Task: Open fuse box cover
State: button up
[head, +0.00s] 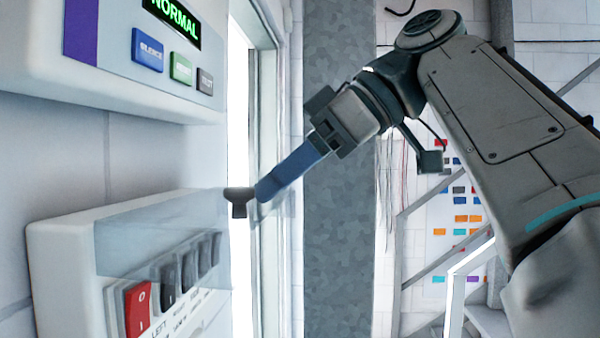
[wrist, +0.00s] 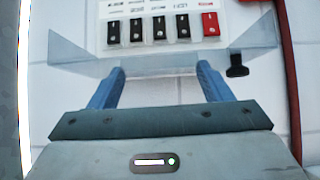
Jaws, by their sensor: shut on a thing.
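The fuse box (head: 70,262) is on the wall at the lower left of the head view. Its clear cover (head: 150,235) juts out around the upper part of a red switch (head: 138,305) and several black switches (head: 190,265). A dark tab (head: 239,198) is at the cover's right edge; in the wrist view a tab (wrist: 237,68) is beside the right finger. My gripper (head: 264,191) has blue fingers at the cover's outer edge. In the wrist view the fingers (wrist: 160,72) are apart, with the cover's edge by their tips. The exact contact is unclear.
A panel (head: 150,70) with a NORMAL display and buttons is above the fuse box. A bright doorway frame (head: 265,120) and a grey column (head: 338,220) stand behind my gripper. Stair rails (head: 430,215) are at the right. A red pipe (wrist: 290,60) runs along the wrist view's right edge.

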jog(key=shift+f, duration=0.1)
jog(key=o, duration=1.3)
jog(key=shift+a, duration=0.2)
jog(key=shift+o, duration=0.4)
jog(key=shift+a, duration=0.25)
jog(key=shift+d, duration=0.25)
jog(key=shift+a, duration=0.15)
